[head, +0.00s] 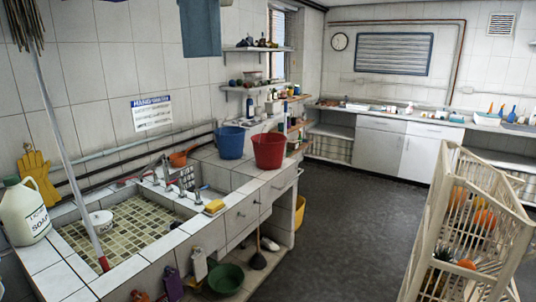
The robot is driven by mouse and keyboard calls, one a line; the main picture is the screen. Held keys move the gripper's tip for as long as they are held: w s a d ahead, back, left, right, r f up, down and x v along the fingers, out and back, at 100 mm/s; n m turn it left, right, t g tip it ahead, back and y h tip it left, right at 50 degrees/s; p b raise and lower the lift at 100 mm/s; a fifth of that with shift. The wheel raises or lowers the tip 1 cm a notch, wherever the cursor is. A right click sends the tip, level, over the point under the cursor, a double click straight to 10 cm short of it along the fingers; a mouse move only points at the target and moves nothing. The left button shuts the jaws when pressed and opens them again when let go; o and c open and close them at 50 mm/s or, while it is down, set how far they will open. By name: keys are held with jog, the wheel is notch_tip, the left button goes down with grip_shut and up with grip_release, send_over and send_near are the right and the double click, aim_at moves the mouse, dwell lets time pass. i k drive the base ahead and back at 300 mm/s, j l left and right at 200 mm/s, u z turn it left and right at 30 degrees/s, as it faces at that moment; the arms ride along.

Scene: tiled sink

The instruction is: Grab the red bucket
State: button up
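The red bucket (270,152) stands upright on the tiled counter (222,172) beyond the sink, near the counter's right corner. It looks open at the top, and its inside is mostly dark. A blue bucket (231,143) stands just left of it, close beside it; I cannot tell whether they touch. My gripper is not in the head view.
The tiled sink (125,228) holds a white bowl. A soap jug (27,212), a leaning broom (60,130) and a yellow sponge (214,206) are near it. A cream crate rack (465,225) stands at right. Dark floor (345,220) between is clear.

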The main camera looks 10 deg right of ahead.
aim_at(269, 147)
jog(key=i+z, duration=0.3)
jog(key=i, duration=1.45)
jog(key=l, duration=0.1)
